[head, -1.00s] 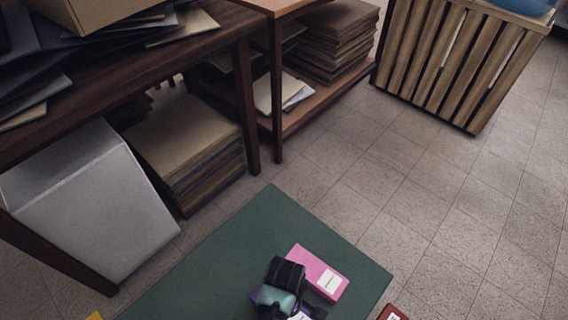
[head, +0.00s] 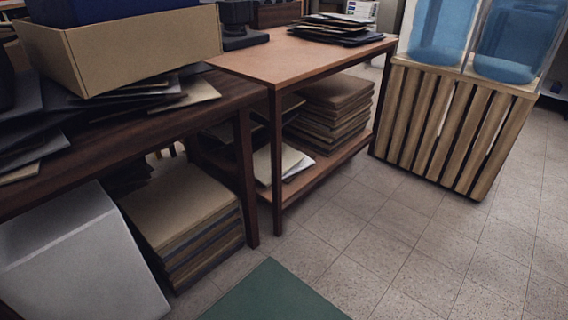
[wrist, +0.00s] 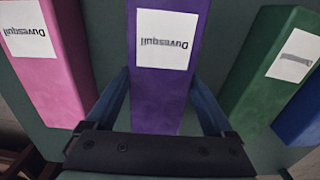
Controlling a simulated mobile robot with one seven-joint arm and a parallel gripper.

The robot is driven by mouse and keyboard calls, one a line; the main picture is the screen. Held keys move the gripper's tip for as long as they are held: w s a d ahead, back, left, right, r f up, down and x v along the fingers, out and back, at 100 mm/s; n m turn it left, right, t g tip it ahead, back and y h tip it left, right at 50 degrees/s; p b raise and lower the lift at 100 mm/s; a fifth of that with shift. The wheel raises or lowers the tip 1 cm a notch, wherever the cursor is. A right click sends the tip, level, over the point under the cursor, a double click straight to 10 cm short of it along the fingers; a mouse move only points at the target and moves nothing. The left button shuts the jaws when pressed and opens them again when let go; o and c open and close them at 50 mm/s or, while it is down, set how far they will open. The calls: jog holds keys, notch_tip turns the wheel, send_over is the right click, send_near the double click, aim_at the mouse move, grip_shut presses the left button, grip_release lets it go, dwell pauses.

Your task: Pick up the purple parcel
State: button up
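The purple parcel (wrist: 165,90) lies between the fingers of my gripper (wrist: 160,85) in the wrist view. It has a white label printed "Duvesquil". The fingers press against its two long sides, and its near end is partly hidden behind the gripper body. The parcel and my gripper are out of the head view now. A pink parcel (wrist: 62,80) lies to the left and a green parcel (wrist: 262,85) to the right, both with white labels and apart from the fingers.
A blue parcel (wrist: 301,118) is at the right edge of the wrist view. The green surface (head: 273,296) shows at the bottom of the head view. Brown tables (head: 262,62), a grey box (head: 80,265) and a slatted crate (head: 450,130) stand beyond. The tiled floor (head: 400,245) is clear.

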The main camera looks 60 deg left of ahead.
jog(key=c, duration=1.2)
jog(key=shift+r, duration=0.15)
